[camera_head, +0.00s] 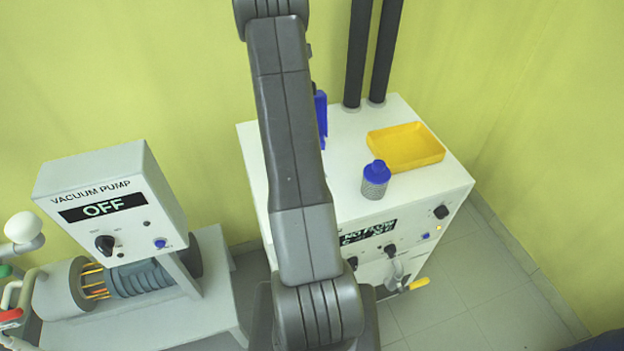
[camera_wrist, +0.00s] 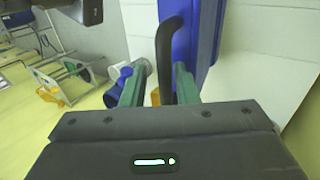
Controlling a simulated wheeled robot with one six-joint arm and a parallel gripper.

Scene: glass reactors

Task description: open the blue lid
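The blue lid (camera_wrist: 208,35) fills the upper middle of the wrist view, against a white surface. A black curved handle (camera_wrist: 166,45) stands at its left side. My gripper (camera_wrist: 158,88) has two green fingers, spread apart, with the lower part of the handle in the gap between them, closer to the right finger. I cannot tell whether a finger touches it. In the head view only a narrow blue strip (camera_head: 321,115), likely the lid, shows beside my arm. My arm hides the rest of it and my gripper there.
A blue-capped bottle (camera_head: 375,184) and a yellow tray (camera_head: 408,147) stand on the white cabinet (camera_head: 345,205), right of my arm. Two dark columns (camera_head: 357,50) rise at its back. A vacuum pump (camera_head: 105,205) reading OFF stands to the left.

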